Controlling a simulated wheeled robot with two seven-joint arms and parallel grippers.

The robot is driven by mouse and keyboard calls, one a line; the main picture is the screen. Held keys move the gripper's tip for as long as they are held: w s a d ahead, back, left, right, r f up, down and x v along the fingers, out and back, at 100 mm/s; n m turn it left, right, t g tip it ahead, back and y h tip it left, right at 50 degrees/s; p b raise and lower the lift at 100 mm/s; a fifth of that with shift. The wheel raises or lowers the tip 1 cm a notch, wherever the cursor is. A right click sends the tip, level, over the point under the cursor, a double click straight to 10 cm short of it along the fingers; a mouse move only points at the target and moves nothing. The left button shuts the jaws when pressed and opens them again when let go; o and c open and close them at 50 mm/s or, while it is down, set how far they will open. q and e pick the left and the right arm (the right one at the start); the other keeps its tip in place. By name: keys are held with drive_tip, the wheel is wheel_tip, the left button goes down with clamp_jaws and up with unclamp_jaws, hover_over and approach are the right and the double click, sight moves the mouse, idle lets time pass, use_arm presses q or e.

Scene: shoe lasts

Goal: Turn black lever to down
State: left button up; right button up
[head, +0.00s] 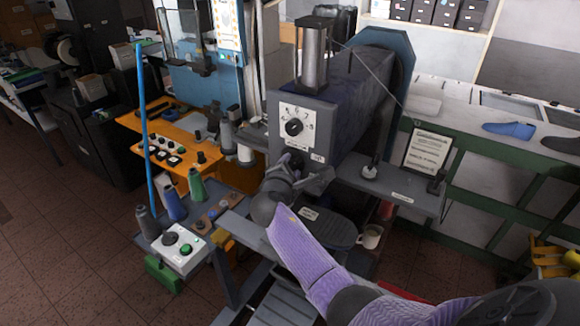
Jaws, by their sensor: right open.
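A grey machine (340,100) stands in the middle, with a black round knob (294,127) on a white numbered dial on its front. A small stalk with a dark base (369,171) and a black knob-topped lever (436,184) stand on its side shelf. I cannot tell for sure which of these is the black lever. My right gripper (303,172) is open at the machine's front, below the dial and left of the shelf. Its fingers partly overlap dark machine parts, and I cannot tell if they touch anything. My left gripper is not in view.
A control box (180,248) with buttons and several thread spools stand at the left, beside a tall blue rod (147,130). An orange workbench (165,130) is behind. A white mug (370,237) sits under the shelf.

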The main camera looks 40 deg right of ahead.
drive_tip(key=shift+w+d+f, duration=0.1)
drive_tip(key=shift+w+d, duration=0.3)
drive_tip(key=shift+d, duration=0.05)
drive_tip(key=shift+c, duration=0.3)
clamp_jaws()
drive_tip(key=f+m+b, duration=0.1)
drive_tip(key=b, duration=0.2)
drive_tip(key=shift+s+m+t, duration=0.1)
drive_tip(key=shift+m+t, duration=0.3)
drive_tip(key=shift+r+b, duration=0.1)
drive_tip(key=shift+b, duration=0.2)
drive_tip(key=shift+r, duration=0.15)
drive_tip(key=shift+o, duration=0.3)
unclamp_jaws()
